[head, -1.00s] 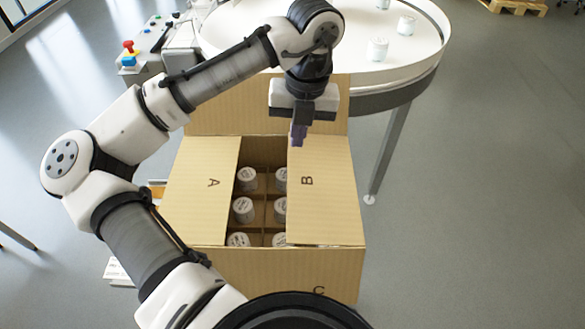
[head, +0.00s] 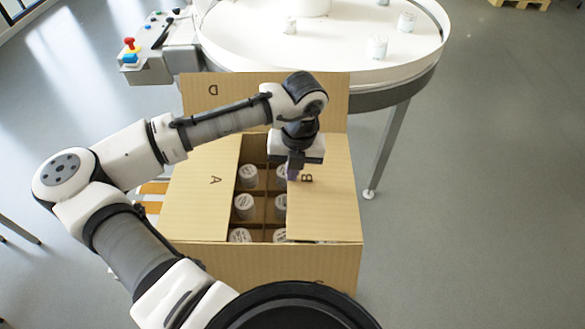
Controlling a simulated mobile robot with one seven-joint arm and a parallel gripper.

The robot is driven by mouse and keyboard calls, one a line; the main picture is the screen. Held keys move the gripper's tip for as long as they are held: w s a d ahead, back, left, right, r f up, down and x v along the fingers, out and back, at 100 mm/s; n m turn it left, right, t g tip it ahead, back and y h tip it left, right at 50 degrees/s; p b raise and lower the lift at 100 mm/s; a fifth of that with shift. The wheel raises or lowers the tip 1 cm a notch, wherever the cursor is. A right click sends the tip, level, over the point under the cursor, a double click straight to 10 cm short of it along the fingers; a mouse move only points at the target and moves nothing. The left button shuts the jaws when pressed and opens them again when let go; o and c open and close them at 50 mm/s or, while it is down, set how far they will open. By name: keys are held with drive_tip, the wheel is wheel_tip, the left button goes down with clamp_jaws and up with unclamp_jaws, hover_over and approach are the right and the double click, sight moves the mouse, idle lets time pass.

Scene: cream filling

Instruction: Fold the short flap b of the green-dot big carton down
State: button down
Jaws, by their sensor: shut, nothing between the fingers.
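The big carton (head: 270,262) stands below my arm in the head view. Its short flap b (head: 325,205), marked B, lies folded inward, about level, over the right part of the opening. The short flap A (head: 195,205) lies over the left part. Between them a gap shows white-lidded jars (head: 244,206) in a divider. My gripper (head: 292,174) is shut and empty, pointing down at the inner edge of flap b near the letter B. I cannot tell whether it touches the flap. No green dot is visible.
The long flap D (head: 215,98) stands up at the carton's far side, close behind my arm. A round white table (head: 330,50) with several jars stands behind it. A control box (head: 160,62) is at the upper left. The floor on the right is clear.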

drive_tip(key=shift+a+f+h+b, duration=0.25)
drive_tip(key=shift+f+h+b, duration=0.25)
drive_tip(key=shift+f+h, duration=0.35)
